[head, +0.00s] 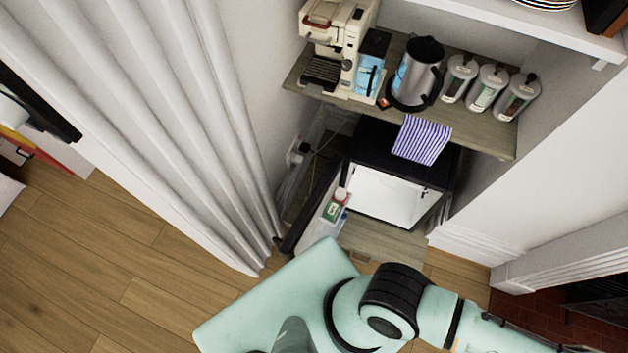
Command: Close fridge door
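A small black fridge (368,150) stands under the wooden shelf in the alcove. Its door (298,226) is open, swung out on the left side toward the curtain. The white interior (392,196) is exposed and looks empty where I can see it. A carton or bottle with a green label (333,208) sits in the inner side of the door. One of my arms crosses the bottom of the head view and runs off at the lower right. Neither gripper is in view.
A white curtain (150,110) stands left of the door. Wooden floor (90,260) is clear at lower left.

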